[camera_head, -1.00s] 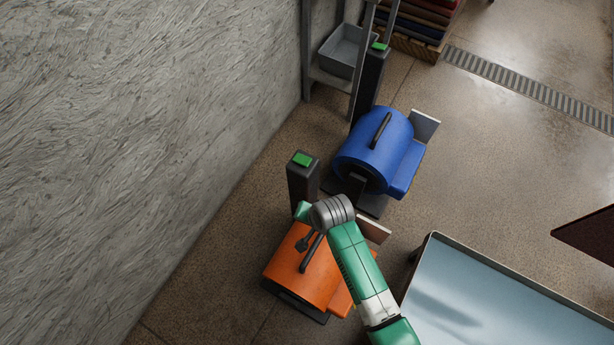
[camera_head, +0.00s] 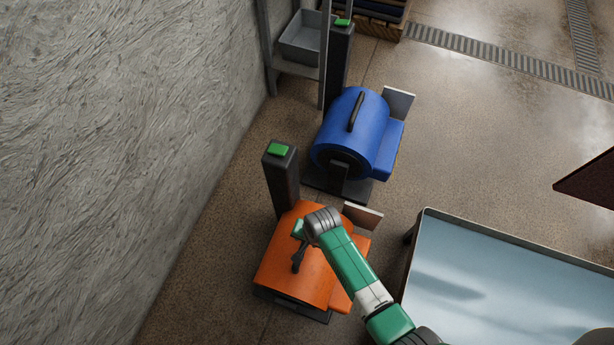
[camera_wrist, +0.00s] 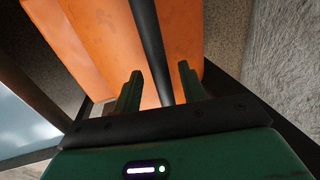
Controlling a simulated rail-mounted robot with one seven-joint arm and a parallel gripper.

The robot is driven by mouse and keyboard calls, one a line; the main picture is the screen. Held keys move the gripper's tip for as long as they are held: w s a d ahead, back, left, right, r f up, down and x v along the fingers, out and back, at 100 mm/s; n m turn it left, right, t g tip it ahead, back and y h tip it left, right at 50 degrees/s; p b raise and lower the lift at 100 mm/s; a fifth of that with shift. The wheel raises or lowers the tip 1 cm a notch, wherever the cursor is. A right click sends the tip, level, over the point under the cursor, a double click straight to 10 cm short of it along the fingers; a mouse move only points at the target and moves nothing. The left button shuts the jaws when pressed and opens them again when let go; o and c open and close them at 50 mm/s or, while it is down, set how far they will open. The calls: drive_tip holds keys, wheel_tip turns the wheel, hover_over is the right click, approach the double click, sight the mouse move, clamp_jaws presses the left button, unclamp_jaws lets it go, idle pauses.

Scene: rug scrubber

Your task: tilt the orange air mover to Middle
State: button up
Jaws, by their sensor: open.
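The orange air mover (camera_head: 285,265) sits on a dark base on the floor at lower middle of the head view. It fills the upper part of the wrist view (camera_wrist: 95,45). Its dark bar handle (camera_wrist: 160,45) runs down between my fingers in the wrist view. My gripper (camera_wrist: 158,80) is open, one green finger on each side of the bar, with gaps visible. In the head view my wrist and gripper partly cover the handle. A dark post with a green top (camera_head: 278,150) stands at the mover's far left corner.
A blue air mover (camera_head: 352,135) with its own green-topped post (camera_head: 343,22) stands behind. The rough wall (camera_head: 110,150) is to the left. A metal-rimmed tray or table (camera_head: 480,280) is at lower right. A shelf with a grey bin (camera_head: 300,38) stands at the back.

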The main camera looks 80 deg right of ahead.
sight(287, 239)
drive_tip(key=shift+c, duration=0.3)
clamp_jaws()
drive_tip(key=w+g, duration=0.1)
drive_tip(key=w, duration=0.1)
drive_tip(key=w+d, duration=0.1)
drive_tip(key=w, duration=0.1)
drive_tip(key=w+f+g+b, duration=0.1)
drive_tip(key=w, duration=0.1)
drive_tip(key=shift+w+d+f+g, duration=0.1)
drive_tip(key=shift+w+d+g, duration=0.2)
drive_tip(key=shift+w+d, duration=0.1)
drive_tip(key=shift+y, duration=0.3)
drive_tip(key=shift+o, duration=0.3)
unclamp_jaws()
drive_tip(key=shift+w, duration=0.15)
drive_tip(key=shift+r, duration=0.2)
